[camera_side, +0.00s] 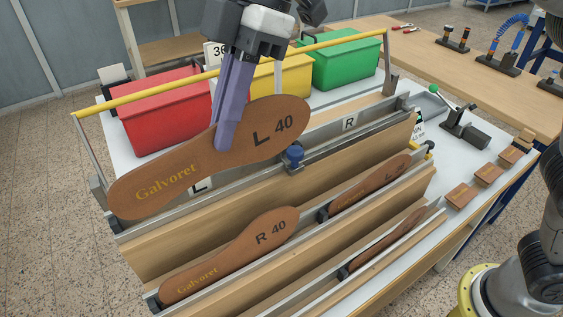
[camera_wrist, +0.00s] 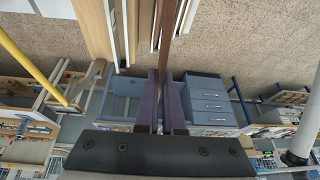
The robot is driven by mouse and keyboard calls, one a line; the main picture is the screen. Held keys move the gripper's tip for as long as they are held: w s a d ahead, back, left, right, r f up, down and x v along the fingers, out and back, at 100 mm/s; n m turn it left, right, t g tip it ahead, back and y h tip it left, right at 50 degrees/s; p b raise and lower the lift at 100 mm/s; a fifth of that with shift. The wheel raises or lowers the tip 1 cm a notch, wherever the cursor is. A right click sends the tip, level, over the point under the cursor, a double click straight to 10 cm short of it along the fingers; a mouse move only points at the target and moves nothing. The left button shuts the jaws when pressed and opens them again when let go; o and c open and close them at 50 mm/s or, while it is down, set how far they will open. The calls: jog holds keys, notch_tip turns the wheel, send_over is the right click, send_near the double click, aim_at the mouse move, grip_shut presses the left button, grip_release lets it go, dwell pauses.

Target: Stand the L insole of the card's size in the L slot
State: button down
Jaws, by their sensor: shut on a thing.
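My gripper (camera_side: 228,135) is shut on the middle of a brown insole (camera_side: 165,185) marked "L 40" and "Galvoret". The insole is on its long edge, tilted with its "L 40" end higher, in front of the metal slot rail (camera_side: 330,136). I cannot tell whether it touches the rail. In the wrist view the fingers (camera_wrist: 165,100) pinch the insole, which shows as a thin brown strip (camera_wrist: 165,45). The L label (camera_side: 198,186) is partly hidden by the insole; the R label (camera_side: 349,124) is clear. A white card (camera_side: 214,54) starts with "36", partly covered by my arm.
An "R 40" insole (camera_side: 235,255) and others (camera_side: 370,185) stand in the wooden rack in front. Red (camera_side: 160,108), yellow (camera_side: 285,78) and green bins (camera_side: 345,58) stand behind, under a yellow bar (camera_side: 150,96). A blue knob (camera_side: 293,156) sits at the rail's middle.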

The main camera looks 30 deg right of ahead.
jog(key=w+a+f, duration=0.1)
jog(key=w+f, duration=0.3)
jog(key=w, duration=0.4)
jog(key=shift+w+m, duration=0.3)
jog(key=shift+m, duration=0.1)
jog(key=shift+f, duration=0.2)
jog(key=shift+a+f, duration=0.1)
jog(key=shift+f, duration=3)
jog(key=c, duration=1)
grip_release()
jog(key=shift+o, duration=0.2)
